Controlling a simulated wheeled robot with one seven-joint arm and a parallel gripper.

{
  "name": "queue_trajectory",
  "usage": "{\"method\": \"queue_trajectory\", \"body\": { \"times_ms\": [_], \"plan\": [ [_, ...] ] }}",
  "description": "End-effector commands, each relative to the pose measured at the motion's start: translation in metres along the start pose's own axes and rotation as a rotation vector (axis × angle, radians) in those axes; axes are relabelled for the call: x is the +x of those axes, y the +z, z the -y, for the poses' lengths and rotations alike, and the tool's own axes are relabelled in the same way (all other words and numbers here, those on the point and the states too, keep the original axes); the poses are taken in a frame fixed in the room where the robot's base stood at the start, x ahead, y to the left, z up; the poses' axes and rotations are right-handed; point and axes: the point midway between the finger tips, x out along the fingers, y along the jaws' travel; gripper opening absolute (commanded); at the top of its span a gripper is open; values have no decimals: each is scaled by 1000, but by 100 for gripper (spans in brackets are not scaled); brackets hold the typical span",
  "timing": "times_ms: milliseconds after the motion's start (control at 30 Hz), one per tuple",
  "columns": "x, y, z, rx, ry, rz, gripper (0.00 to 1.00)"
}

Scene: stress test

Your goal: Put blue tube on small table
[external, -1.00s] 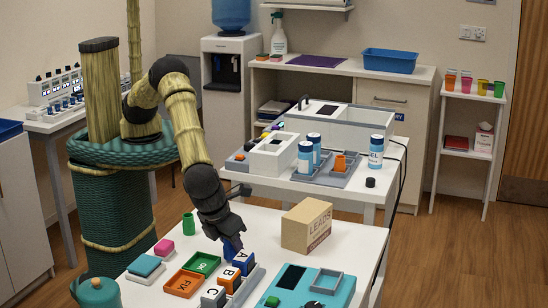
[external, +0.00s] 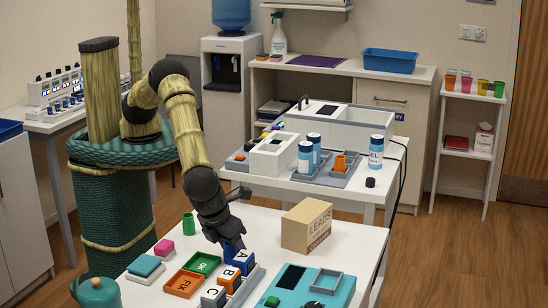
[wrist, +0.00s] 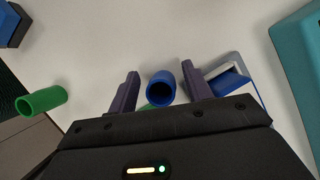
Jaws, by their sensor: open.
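In the wrist view a blue tube (wrist: 161,84) stands between the two dark purple fingers of my gripper (wrist: 160,90), its open end toward the camera. The fingers are open, with a gap visible on the tube's left; its right side is close to the right finger. A small narrow white table (external: 469,93) with coloured cups stands at the far right.
Close to my gripper are lettered blocks (external: 243,261), a green tray (external: 202,264), an orange tray (external: 184,283), a cardboard box (external: 307,227) and a teal device (external: 330,292). A green tube (external: 188,224) stands at the left. The back table (external: 377,186) holds bottles.

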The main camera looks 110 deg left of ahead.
Motion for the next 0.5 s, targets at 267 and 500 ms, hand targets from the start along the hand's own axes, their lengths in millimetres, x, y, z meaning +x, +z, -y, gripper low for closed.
{"method": "queue_trajectory", "body": {
  "times_ms": [267,500],
  "plan": [
    [-46,-2,0,2,-6,-3,50],
    [-93,-2,0,1,-5,-3,50]
  ]
}}
